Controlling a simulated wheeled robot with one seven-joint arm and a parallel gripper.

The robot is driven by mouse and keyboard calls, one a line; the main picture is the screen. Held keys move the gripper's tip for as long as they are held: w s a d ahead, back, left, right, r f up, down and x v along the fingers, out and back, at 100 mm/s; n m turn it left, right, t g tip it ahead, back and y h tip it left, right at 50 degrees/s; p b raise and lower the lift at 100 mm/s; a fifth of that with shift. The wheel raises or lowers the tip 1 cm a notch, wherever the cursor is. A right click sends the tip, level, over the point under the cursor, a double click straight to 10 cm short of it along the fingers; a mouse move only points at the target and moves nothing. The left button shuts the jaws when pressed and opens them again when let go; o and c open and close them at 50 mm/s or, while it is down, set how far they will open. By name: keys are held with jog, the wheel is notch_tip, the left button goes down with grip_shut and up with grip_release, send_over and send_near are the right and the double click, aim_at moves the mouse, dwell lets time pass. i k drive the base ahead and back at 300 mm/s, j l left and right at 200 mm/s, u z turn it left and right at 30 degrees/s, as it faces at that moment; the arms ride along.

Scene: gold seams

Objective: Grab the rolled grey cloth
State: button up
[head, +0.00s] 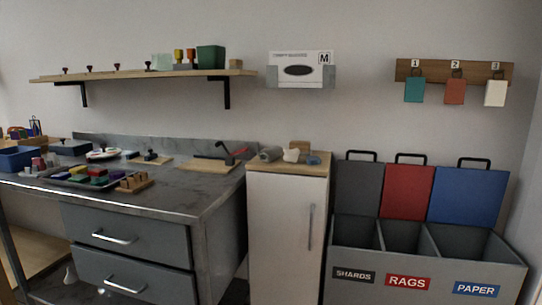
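The rolled grey cloth (270,153) appears to be the small grey roll lying at the left end of the wooden top of the narrow white cabinet (275,225). A small whitish piece (291,155) lies close to its right; I cannot tell whether they touch. My gripper is not in view.
A small blue item (313,160) and a wooden block (299,146) share the cabinet top. A grey counter (190,199) with trays stands left, a sorting bin (345,253) with raised lids right. A glove box (300,66) and a shelf (140,75) hang above.

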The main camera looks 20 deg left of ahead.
aim_at(269, 155)
jog(key=i+u, duration=0.25)
jog(key=i, duration=0.5)
jog(key=i+l+u, duration=0.2)
jog(key=i, duration=0.5)
